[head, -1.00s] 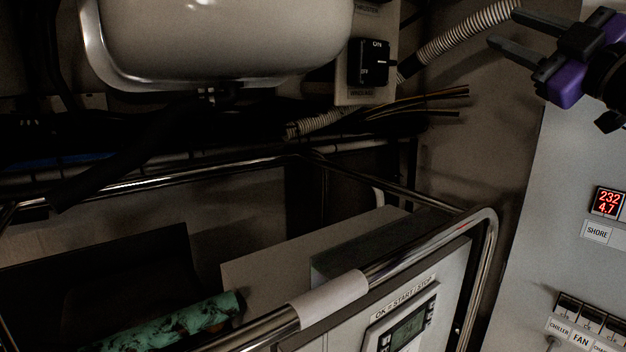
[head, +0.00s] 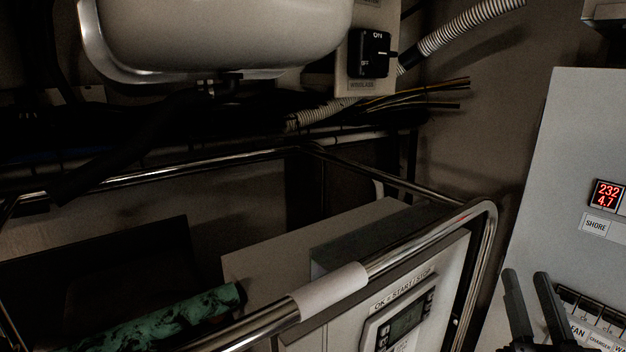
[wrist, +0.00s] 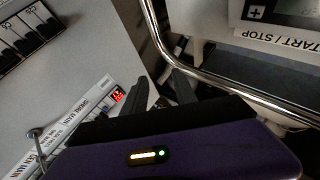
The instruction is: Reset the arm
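My gripper (head: 530,292) shows at the lower right of the head view, in front of the white panel. Its two dark fingers point up and stand apart, with nothing between them. In the wrist view the fingers (wrist: 160,95) also stand apart and empty, beyond the purple gripper body. The rest of my arm is outside the head view.
The metal rail (head: 395,262) of the frame runs to the left of my gripper. The white panel (head: 575,140) has a red display (head: 607,195) and a row of breakers (head: 595,312). A controller (head: 405,318) sits below the rail. A rotary switch (head: 369,54) is higher up.

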